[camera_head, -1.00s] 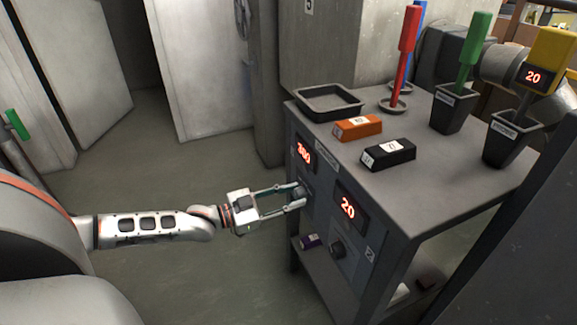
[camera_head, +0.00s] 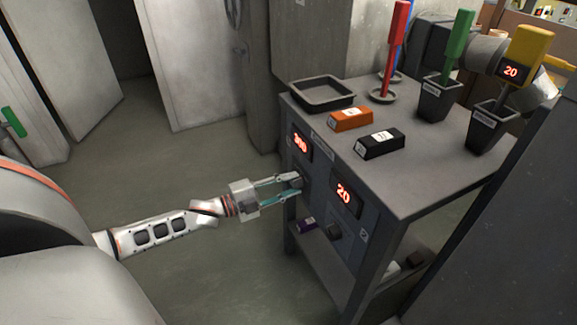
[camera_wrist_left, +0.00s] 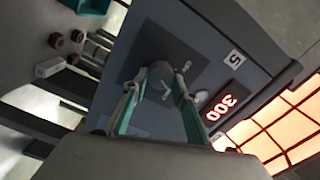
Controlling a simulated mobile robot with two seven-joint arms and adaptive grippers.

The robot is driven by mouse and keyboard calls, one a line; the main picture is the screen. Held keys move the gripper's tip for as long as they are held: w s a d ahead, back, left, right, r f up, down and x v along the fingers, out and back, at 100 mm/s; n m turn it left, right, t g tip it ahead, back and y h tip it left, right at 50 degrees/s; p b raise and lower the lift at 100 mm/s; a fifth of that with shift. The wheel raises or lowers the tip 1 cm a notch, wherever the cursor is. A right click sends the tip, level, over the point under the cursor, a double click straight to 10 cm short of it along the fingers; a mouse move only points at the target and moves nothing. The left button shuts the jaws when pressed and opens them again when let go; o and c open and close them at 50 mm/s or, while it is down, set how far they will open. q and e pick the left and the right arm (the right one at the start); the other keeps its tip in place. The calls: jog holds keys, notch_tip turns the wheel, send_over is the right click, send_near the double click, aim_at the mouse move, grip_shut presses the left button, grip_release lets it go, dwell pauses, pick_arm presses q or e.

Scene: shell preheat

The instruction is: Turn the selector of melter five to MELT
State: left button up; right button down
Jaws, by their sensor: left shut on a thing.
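Melter five is the left-hand unit on the front of the grey cabinet (camera_head: 340,150). My right gripper is not in view.
The cabinet top holds a black tray (camera_head: 322,94), an orange block (camera_head: 350,119), a black block (camera_head: 379,143) and colour-handled tools in cups. Open floor lies left.

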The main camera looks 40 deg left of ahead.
pick_arm(q)
jog(key=m, duration=0.3)
jog(key=shift+f+m, duration=0.15)
jog(key=shift+m, duration=0.15)
dwell(0.3)
jog(key=o, duration=1.1)
jog(key=shift+s, duration=0.1)
jog(key=v, duration=1.2)
jog(key=shift+a, duration=0.1)
